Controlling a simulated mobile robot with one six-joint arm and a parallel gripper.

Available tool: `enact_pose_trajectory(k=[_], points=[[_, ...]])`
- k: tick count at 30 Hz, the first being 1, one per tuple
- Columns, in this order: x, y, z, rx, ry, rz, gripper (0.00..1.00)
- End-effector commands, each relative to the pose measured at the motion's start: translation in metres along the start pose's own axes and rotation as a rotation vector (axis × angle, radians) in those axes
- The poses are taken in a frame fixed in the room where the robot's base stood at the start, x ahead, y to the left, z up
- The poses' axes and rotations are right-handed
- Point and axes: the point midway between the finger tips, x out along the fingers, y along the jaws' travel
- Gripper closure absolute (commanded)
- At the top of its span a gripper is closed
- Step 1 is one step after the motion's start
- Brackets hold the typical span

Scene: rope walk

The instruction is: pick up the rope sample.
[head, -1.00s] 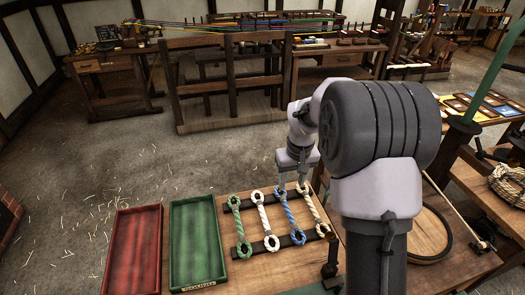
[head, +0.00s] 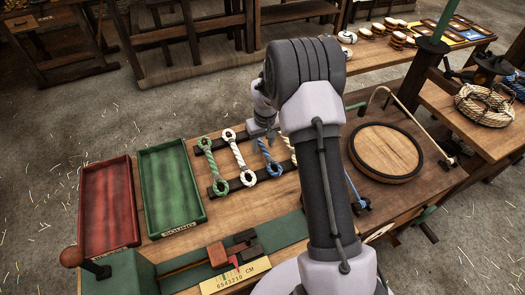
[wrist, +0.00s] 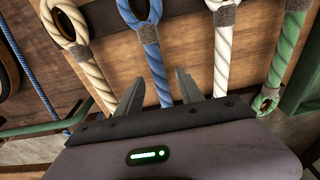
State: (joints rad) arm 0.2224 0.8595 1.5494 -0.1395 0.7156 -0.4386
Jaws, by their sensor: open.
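Several rope samples with looped ends lie side by side on dark rails: a green one (head: 213,165), a white one (head: 238,157), a blue one (head: 268,158) and a cream one (head: 291,149) partly hidden behind my arm. My gripper (head: 268,136) is over the far end of the blue sample. In the wrist view my open gripper (wrist: 157,80) has one finger on each side of the blue rope (wrist: 150,45), with nothing held. The cream rope (wrist: 85,55) is left of the fingers, the white rope (wrist: 224,55) right. The height of the fingertips above the blue rope is unclear.
A red tray (head: 108,208) and a green tray (head: 172,186) stand left of the samples. A round wooden disc (head: 386,151) lies to the right. A measuring device with a scale plate (head: 236,276) occupies the front. Bare bench shows between the samples and this device.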

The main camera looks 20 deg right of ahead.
Motion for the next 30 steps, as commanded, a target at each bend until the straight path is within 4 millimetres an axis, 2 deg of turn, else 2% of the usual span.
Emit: enact_pose_trajectory(k=[5,12,23,26,30], points=[[0.000,0.000,-0.001,0.000,0.002,0.000,0.55],[0.000,0.000,-0.001,0.000,0.001,0.000,1.00],[-0.002,0.000,-0.001,0.000,0.001,0.000,1.00],[-0.009,0.000,-0.002,-0.001,0.002,0.000,1.00],[-0.029,0.000,-0.004,-0.001,0.002,0.001,1.00]])
